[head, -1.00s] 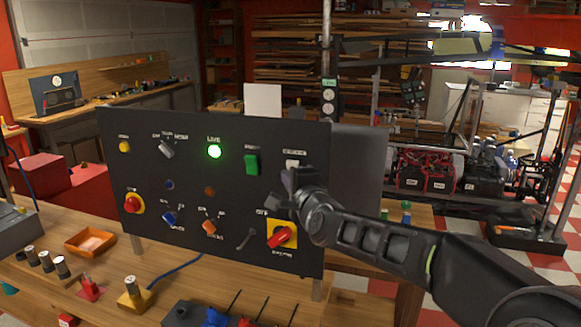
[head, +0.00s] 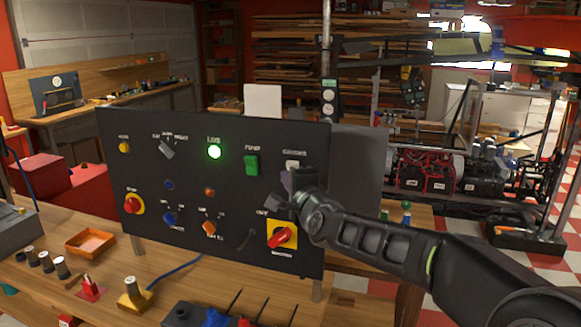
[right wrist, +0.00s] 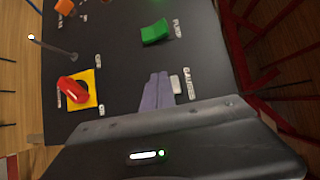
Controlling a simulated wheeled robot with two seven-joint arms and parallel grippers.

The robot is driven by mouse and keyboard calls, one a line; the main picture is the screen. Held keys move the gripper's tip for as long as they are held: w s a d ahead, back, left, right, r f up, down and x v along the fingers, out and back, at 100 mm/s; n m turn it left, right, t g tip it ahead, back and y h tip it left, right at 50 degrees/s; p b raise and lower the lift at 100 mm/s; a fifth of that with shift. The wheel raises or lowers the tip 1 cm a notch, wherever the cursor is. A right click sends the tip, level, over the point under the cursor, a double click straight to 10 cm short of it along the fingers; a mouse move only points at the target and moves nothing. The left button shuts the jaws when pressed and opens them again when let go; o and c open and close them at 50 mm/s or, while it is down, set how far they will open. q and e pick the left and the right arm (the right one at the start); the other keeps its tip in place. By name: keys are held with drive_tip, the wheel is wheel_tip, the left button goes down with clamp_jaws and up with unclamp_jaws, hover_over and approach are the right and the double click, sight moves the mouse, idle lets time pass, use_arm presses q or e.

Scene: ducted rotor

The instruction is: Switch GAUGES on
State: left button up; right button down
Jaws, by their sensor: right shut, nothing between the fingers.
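The GAUGES switch (head: 292,164) is a small white rocker at the upper right of the black panel (head: 120,165), under its label. Its lower part is hidden by my right gripper in the head view. My right gripper (head: 287,181) is shut and empty, with its fingertips just below the switch. In the right wrist view the shut fingers (right wrist: 157,92) lie beside the white switch (right wrist: 174,84); I cannot tell whether they touch it. Which way the rocker is tipped is too small to tell. My left gripper is not in view.
A green PUMP rocker (head: 251,165) sits left of GAUGES. A red rotary knob on a yellow plate (head: 282,236) is below my gripper. An orange tray (head: 91,242) stands on the wooden bench at left.

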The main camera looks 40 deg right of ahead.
drive_tip(key=shift+d, duration=0.1)
idle(0.7)
drive_tip(key=shift+w+d+r+b, duration=0.2)
drive_tip(key=shift+w+d+b, duration=0.05)
drive_tip(key=shift+b, duration=0.1)
drive_tip(key=shift+w+d+r, duration=0.15)
drive_tip(key=shift+w+d, duration=0.1)
drive_tip(key=shift+d, duration=0.05)
idle(0.8)
drive_tip(key=shift+s+a, duration=0.1)
drive_tip(key=shift+s, duration=0.05)
drive_tip(key=shift+s+a+f, duration=0.3)
drive_tip(key=shift+s+a, duration=0.05)
drive_tip(key=shift+a, duration=0.2)
idle(0.4)
drive_tip(key=s+a, duration=0.1)
drive_tip(key=a+f, duration=0.1)
drive_tip(key=s+a+f, duration=0.1)
drive_tip(key=shift+s+a, duration=0.3)
drive_tip(key=shift+a, duration=0.05)
idle(0.6)
